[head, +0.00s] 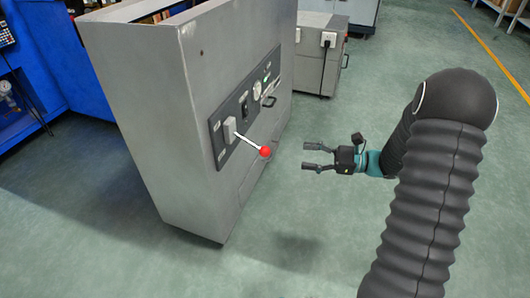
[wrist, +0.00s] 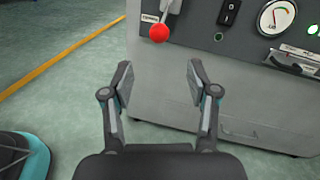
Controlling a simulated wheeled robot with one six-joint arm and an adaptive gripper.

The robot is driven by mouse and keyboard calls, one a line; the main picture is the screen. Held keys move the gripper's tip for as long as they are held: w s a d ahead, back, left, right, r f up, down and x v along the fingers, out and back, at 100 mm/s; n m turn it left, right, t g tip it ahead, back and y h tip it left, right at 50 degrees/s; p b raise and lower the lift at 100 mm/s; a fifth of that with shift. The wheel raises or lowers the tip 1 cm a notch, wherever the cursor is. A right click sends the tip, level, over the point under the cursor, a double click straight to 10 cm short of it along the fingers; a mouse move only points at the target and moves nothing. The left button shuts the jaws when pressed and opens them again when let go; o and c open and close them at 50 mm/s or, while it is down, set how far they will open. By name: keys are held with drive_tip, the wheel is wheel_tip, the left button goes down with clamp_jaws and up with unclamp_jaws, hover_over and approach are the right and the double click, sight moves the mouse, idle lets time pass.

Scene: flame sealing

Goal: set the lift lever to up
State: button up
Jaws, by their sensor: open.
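The lift lever (head: 249,142) is a pale rod with a red ball knob (head: 265,152). It sticks out from a dark control panel (head: 229,150) on the side of a grey machine cabinet (head: 140,100). In the wrist view the red knob (wrist: 159,33) hangs low below the lever's mount, beside a label that I cannot read fully. My gripper (head: 306,157) is open and empty, to the right of the knob and apart from it. In the wrist view my gripper's fingers (wrist: 158,82) are spread, with the knob beyond and above them.
A rocker switch (wrist: 229,12), a gauge (wrist: 276,16) and a green light (wrist: 218,37) sit on the panel right of the lever. A smaller grey cabinet (head: 312,70) stands behind. Blue equipment (head: 60,60) is at the left. The green floor (head: 330,240) around my gripper is clear.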

sight(265, 151)
drive_tip(key=a, duration=0.4)
drive_tip(key=w+a, duration=0.1)
drive_tip(key=a, duration=0.8)
drive_tip(key=shift+w+b, duration=0.35)
drive_tip(key=shift+w, duration=0.05)
clamp_jaws()
